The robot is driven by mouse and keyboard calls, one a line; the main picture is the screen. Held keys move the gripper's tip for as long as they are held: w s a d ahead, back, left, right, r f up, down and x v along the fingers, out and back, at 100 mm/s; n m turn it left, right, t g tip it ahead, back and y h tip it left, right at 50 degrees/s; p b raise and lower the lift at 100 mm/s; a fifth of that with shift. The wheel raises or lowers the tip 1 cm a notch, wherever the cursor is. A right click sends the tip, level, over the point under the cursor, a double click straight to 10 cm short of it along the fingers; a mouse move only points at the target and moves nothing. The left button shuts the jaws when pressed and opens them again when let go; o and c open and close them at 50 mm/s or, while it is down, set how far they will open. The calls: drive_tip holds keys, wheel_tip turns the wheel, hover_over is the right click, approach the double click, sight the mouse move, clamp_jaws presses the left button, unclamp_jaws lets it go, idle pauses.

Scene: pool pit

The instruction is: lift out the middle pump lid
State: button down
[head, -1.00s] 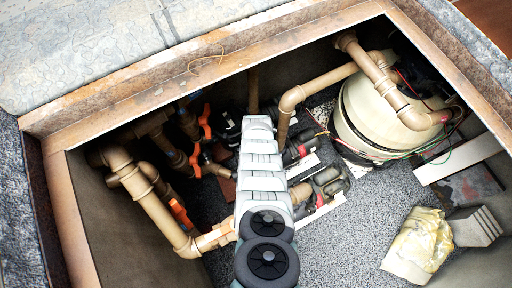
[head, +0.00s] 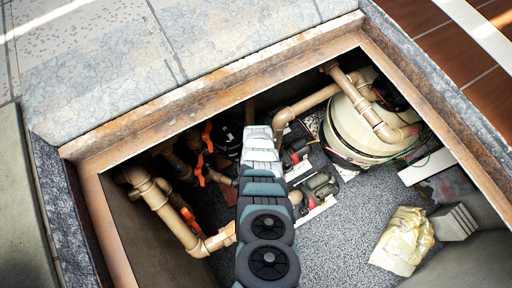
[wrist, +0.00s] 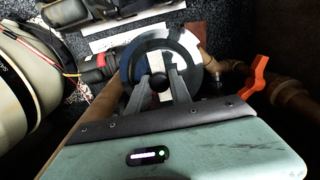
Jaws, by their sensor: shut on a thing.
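The lid is a disc with a dark rim and patchy dark and white face. It overlaps the pipes and pump parts behind it; the gap beneath it cannot be judged. A pump body with a black and red end (wrist: 98,68) shows just left of the lid. In the head view my arm hides the gripper and lid. Pumps show at the arm's right, one (head: 322,186) on a white base.
The pit's rusty rim (head: 215,98) surrounds the arm. Tan pipes (head: 180,228) with orange valve handles (head: 188,220) stand left; one handle (wrist: 256,78) is near the lid. A cream tank (head: 350,130) stands back right. A crumpled bag (head: 403,240) and grey block (head: 455,222) lie on the gravel.

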wheel_tip(320, 180, up, 9)
drive_tip(key=s+d+p, duration=0.1)
drive_tip(key=p, duration=0.8)
drive_tip(key=shift+s+f, duration=0.2)
drive_tip(key=shift+s, duration=0.2)
